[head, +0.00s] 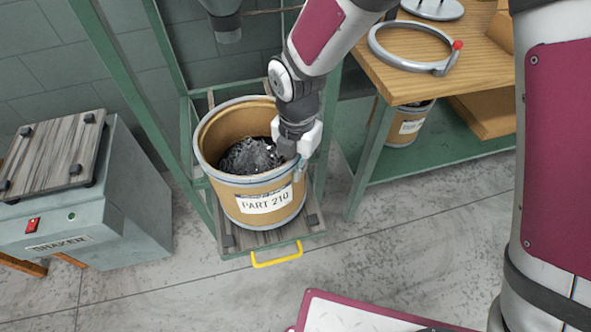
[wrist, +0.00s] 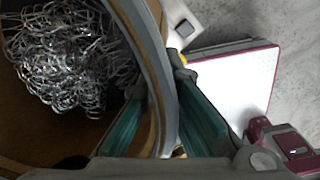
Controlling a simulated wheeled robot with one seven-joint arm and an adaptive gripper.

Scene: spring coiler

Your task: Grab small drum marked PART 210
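The small drum (head: 249,205) is tan with grey bands and a white label reading PART 210 (head: 265,201). It stands open and upright on a low wooden platform (head: 285,235) in a green frame. A heap of dark metal coils (head: 250,155) lies inside; they look like shiny springs in the wrist view (wrist: 75,55). My gripper (head: 297,160) is at the drum's right rim, with one finger inside and one outside. In the wrist view my gripper (wrist: 163,98) seems shut on the rim (wrist: 157,75), though the contact is partly hidden.
A grey shaker (head: 90,220) stands left. A wooden bench (head: 440,80) at right holds a grey ring with a red knob (head: 410,50); another labelled drum (head: 405,127) is beneath it. The platform has a yellow handle (head: 277,260). Green posts flank the drum closely.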

